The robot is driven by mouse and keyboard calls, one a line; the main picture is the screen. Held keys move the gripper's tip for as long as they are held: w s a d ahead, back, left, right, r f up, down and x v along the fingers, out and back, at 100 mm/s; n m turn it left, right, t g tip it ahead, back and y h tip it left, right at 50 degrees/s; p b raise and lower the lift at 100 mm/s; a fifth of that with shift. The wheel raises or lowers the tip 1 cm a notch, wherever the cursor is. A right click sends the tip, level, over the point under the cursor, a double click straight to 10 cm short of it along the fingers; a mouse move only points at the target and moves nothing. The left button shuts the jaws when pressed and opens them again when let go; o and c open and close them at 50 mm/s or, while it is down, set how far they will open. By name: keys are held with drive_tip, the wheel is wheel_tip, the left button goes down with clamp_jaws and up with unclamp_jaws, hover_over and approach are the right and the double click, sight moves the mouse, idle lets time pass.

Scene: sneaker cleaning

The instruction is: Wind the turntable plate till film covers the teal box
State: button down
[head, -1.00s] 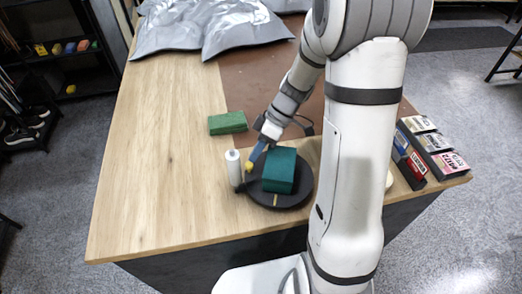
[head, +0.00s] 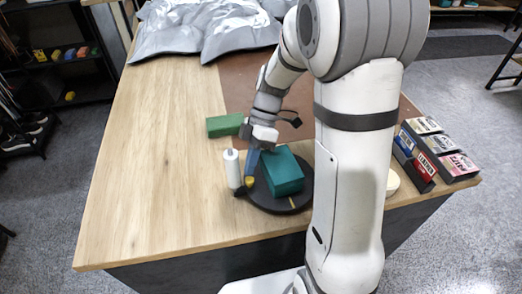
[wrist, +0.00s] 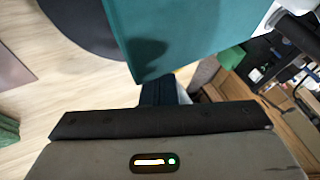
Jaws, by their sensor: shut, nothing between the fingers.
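The teal box (head: 284,173) sits on the round black turntable plate (head: 268,202), which has a yellow mark on its front part. A white film roll (head: 232,168) stands upright at the plate's left edge. No film shows on the box's visible faces. My gripper (head: 249,184) is shut at the plate's left rim, between the roll and the box, with a yellow piece at its tip. I cannot tell whether it touches the plate. In the wrist view the teal box (wrist: 190,35) fills the top, beside the dark plate (wrist: 80,22); the fingertips are hidden there.
A green block (head: 225,125) lies on the wooden table (head: 150,170) behind the roll. Small labelled boxes (head: 440,150) stand at the right edge. A silver sheet (head: 205,30) covers the back. The table's left side is clear.

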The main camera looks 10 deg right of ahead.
sight(253, 180)
drive_tip(key=shift+s+a+n+g+h+b, duration=0.2)
drive_tip(key=shift+s+n+g+h+b, duration=0.3)
drive_tip(key=shift+s+n+h, duration=0.65)
drive_tip(key=shift+s+n+y+b, duration=0.25)
drive_tip(key=shift+s+y+b, duration=0.05)
drive_tip(key=shift+s+y, duration=0.15)
drive_tip(key=shift+s+d, duration=0.1)
drive_tip(key=shift+s, duration=0.15)
